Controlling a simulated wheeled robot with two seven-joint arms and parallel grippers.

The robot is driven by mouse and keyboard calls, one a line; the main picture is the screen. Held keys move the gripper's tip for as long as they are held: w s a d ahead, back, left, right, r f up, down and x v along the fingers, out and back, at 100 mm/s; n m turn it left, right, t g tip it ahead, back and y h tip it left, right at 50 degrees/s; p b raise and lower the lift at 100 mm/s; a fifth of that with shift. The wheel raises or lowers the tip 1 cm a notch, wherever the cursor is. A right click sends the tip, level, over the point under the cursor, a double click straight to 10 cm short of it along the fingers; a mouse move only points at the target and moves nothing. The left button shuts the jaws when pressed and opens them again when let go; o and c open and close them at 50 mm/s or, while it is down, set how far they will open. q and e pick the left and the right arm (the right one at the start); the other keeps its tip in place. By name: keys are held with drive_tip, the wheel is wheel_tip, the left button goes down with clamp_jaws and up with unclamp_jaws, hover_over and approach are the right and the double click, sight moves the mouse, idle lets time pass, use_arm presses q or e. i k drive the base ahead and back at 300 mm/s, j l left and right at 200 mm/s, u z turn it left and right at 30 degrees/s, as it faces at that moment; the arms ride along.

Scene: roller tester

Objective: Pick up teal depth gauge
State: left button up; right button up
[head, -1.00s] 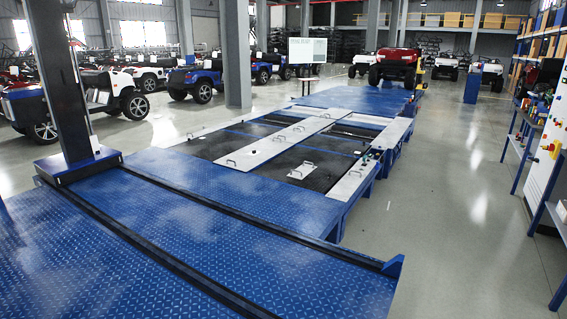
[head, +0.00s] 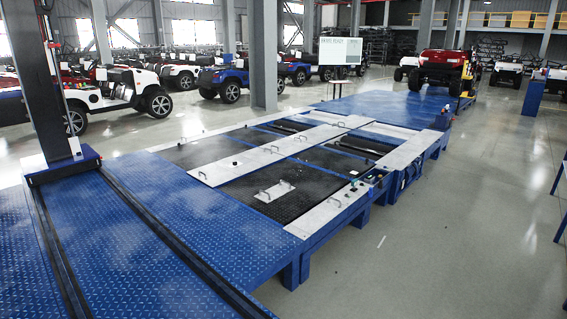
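I cannot make out a teal depth gauge in the head view. The roller tester (head: 228,228) fills the middle and left, a raised blue chequer-plate platform with dark pit covers and light metal panels. Small dark fittings lie along its right edge, too small to identify. Neither of my grippers is in view.
A dark upright column (head: 45,75) stands on the platform at left. A display screen (head: 338,51) stands behind the tester. A red vehicle (head: 443,68) is on its far end. White and blue vehicles line the left. The grey floor (head: 440,240) at right is clear.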

sight(356, 182)
drive_tip(key=i+l, duration=0.2)
drive_tip(key=l, duration=0.15)
drive_tip(key=i+l+u, duration=0.1)
drive_tip(key=l, duration=0.25)
drive_tip(key=i+l, duration=0.5)
drive_tip(key=l, duration=0.2)
drive_tip(key=i+l+u, duration=0.1)
drive_tip(key=l, duration=0.25)
drive_tip(key=i+l, duration=0.25)
drive_tip(key=l, duration=0.15)
drive_tip(key=i+l+u, duration=0.1)
drive_tip(key=l, duration=0.25)
drive_tip(key=i+l, duration=0.25)
drive_tip(key=l, duration=0.15)
